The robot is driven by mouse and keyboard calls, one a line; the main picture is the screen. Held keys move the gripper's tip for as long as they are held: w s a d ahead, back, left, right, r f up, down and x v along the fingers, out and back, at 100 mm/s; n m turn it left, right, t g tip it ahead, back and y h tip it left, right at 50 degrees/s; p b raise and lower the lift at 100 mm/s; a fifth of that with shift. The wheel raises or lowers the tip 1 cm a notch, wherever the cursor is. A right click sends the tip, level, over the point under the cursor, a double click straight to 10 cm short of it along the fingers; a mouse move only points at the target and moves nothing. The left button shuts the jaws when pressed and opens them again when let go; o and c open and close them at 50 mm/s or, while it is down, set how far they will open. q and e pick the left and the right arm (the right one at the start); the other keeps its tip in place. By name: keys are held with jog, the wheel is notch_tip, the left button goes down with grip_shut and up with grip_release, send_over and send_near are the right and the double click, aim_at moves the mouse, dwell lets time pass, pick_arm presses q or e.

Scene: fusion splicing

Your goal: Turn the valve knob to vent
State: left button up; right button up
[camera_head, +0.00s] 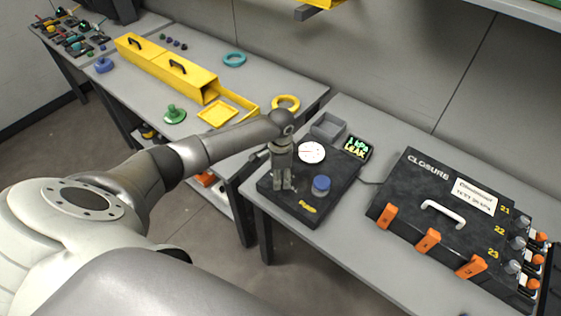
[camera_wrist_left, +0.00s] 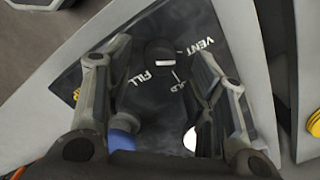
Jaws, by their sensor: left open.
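The black valve knob (camera_wrist_left: 160,52) with a short white mark shows in the left wrist view on the dark panel of the test unit (camera_wrist_left: 150,105). FILL, HOLD and VENT are printed around it; HOLD is partly covered by a finger. The white mark lies on the knob's side facing the lettering; I cannot tell its exact setting. My left gripper (camera_head: 283,186) points down over the unit in the head view, and its fingers stand open on either side of the knob in the wrist view. Contact with the knob cannot be told. The head view hides the knob behind the gripper.
A blue cap (camera_head: 321,186), a white round gauge (camera_head: 311,152) and a display (camera_head: 357,148) reading LEAK are close to the gripper. A black closure case (camera_head: 410,185) with orange latches stands to the right.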

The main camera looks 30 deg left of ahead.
pick_arm(q)
notch_tip(320, 180, up, 9)
jog(key=shift+r, duration=0.2)
dwell(0.5)
